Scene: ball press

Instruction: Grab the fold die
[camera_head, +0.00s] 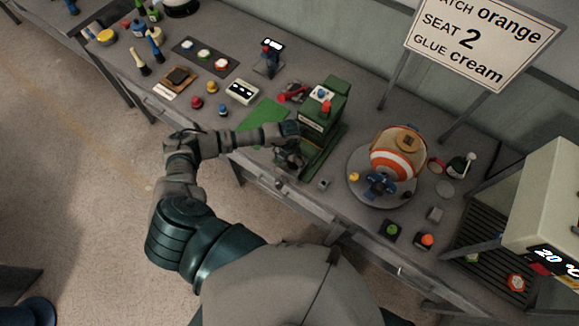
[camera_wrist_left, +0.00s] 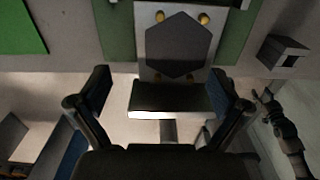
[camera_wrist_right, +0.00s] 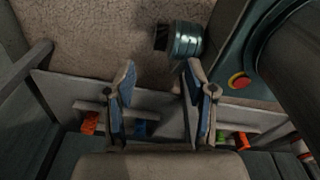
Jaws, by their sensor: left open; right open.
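In the left wrist view, a pale plate with brass pins and a dark hexagon (camera_wrist_left: 175,45) lies on a green base; it looks like the fold die. A dark bar with a bright front edge (camera_wrist_left: 168,98) projects from its near end. My left gripper (camera_wrist_left: 158,90) is open, one finger on each side of the bar, with gaps on both sides. In the head view my left gripper (camera_head: 291,158) is at the foot of the green press (camera_head: 318,124), partly hiding the die. My right gripper (camera_wrist_right: 160,75) is open and empty, outside the head view.
A turntable (camera_head: 358,192) with an orange-and-white striped ball (camera_head: 397,155) stands right of the press. A small grey block (camera_head: 322,184) sits near the table edge; a green sheet (camera_head: 264,121) lies left. A sign (camera_head: 480,40) stands behind.

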